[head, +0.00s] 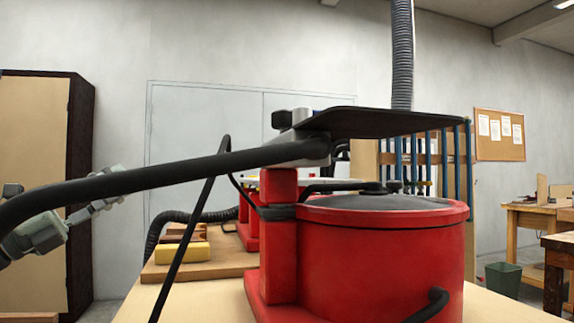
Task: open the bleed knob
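A red round vessel (385,255) with a grey top (380,203) stands on the bench at the centre right. Two small dark knobs (394,186) show low on its top; I cannot tell if either is the bleed knob. A dark flat plate (385,122) and a grey fitting (310,148) sit above the vessel and may hide parts of it. My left gripper (108,189) is at the far left, well apart from the vessel and partly behind a thick black hose (170,174). Its finger opening is unclear. My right gripper is out of view.
The thick hose crosses from the left edge to the fitting, and a thin black cable (185,250) hangs in front. A wooden board (225,262) with a yellow block (180,252) lies behind. A ribbed duct (402,55) hangs above. Blue-barred clamps (468,170) stand behind.

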